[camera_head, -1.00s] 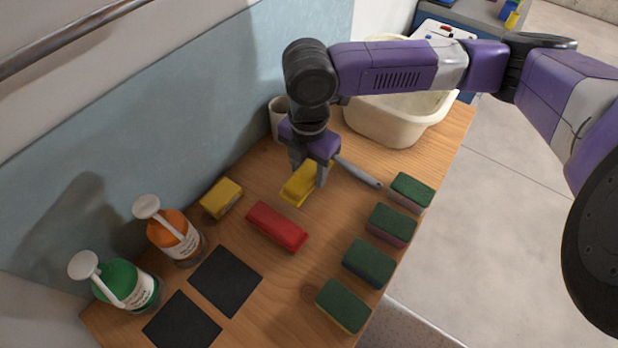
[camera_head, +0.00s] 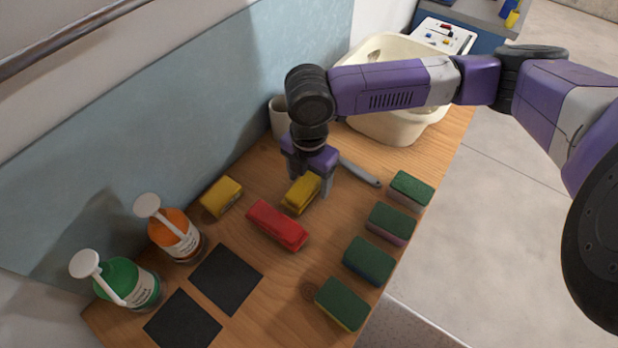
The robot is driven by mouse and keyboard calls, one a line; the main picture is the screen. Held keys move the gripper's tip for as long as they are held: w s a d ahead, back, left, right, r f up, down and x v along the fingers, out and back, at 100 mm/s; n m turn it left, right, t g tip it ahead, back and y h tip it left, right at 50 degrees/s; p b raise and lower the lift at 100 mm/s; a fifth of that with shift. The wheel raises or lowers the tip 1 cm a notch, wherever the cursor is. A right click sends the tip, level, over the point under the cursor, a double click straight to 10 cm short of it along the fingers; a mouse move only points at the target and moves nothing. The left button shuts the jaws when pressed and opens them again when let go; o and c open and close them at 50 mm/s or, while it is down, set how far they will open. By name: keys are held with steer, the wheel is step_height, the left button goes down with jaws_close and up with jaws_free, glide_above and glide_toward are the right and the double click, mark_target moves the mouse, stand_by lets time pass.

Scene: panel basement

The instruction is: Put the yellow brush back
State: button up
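The yellow brush (camera_head: 300,196) rests on the wooden table, just behind and right of the red brush (camera_head: 277,226). My gripper (camera_head: 308,182) points down over its far end. The fingers stand apart, one on the left and one on the right of the brush, with gaps visible, so it looks open. The far end of the brush is partly hidden beneath the gripper.
A yellow block (camera_head: 221,197) lies left. Several green-topped sponges (camera_head: 369,261) line the right edge. A grey handle (camera_head: 361,173) lies right of my gripper. Behind are a white cup (camera_head: 279,118) and cream basin (camera_head: 385,128). Pump bottles (camera_head: 174,238) and dark squares (camera_head: 226,278) are front left.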

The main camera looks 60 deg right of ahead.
mark_target(310, 179)
steer(key=shift+r, duration=0.1)
step_height(310, 179, up, 12)
steer(key=shift+b, duration=0.35)
steer(key=shift+s, duration=0.1)
stand_by(0.7)
